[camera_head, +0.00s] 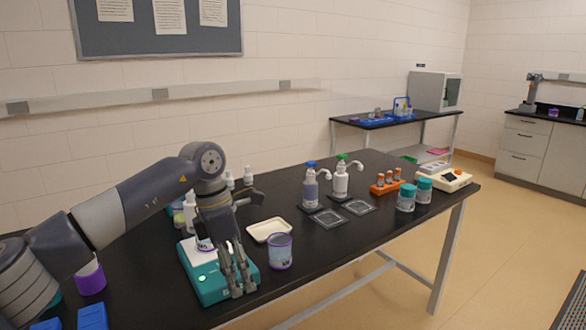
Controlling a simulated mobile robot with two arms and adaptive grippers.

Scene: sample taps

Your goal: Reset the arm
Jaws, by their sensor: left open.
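My left arm comes in from the left and bends down at the wrist. My left gripper (240,284) is open, with its fingers pointing down in front of the teal scale (207,289). I see nothing between the fingers. A small container (203,243) on the scale's white plate is partly hidden by the gripper. A purple-rimmed cup (280,252) stands on the black table (330,245) just right of the fingers. Whether the fingertips touch the scale or table is not clear. My right gripper is out of view.
A cream tray (268,229) lies behind the cup. Two tap bottles (310,188) stand farther right, near dark square pads, teal-lidded jars (406,199) and an orange rack (385,188). White bottles stand behind my wrist. Blue blocks (92,317) lie front left. The table's front middle is clear.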

